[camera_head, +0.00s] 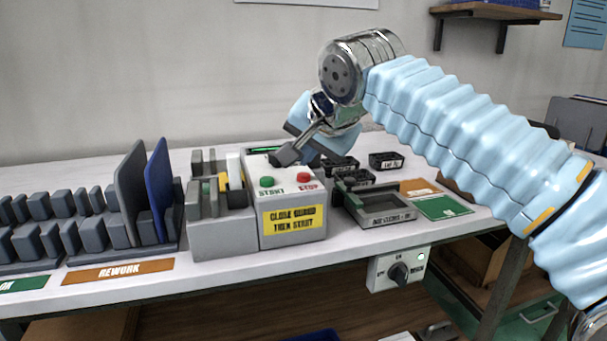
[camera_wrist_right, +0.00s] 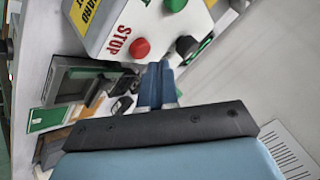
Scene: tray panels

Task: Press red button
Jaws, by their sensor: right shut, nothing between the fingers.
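The red button (camera_head: 303,177), labelled STOP, is on the sloped top of a pale control box (camera_head: 292,238). The green START button (camera_head: 267,181) is to its left. My right gripper (camera_head: 291,152) is shut and empty, behind and above the red button, pointing down towards the box top. In the right wrist view, the closed fingertips (camera_wrist_right: 160,66) are just below and right of the red button (camera_wrist_right: 140,48), apart from it in the picture. The exact height gap cannot be told. My left gripper is not in view.
A dark knob (camera_wrist_right: 186,46) is close to the fingertips. A slotted grey fixture (camera_head: 222,232) adjoins the box on the left. A dark tray (camera_head: 378,212) and small black bins (camera_head: 386,161) are on the right. Racks with upright panels (camera_head: 158,190) fill the left of the bench.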

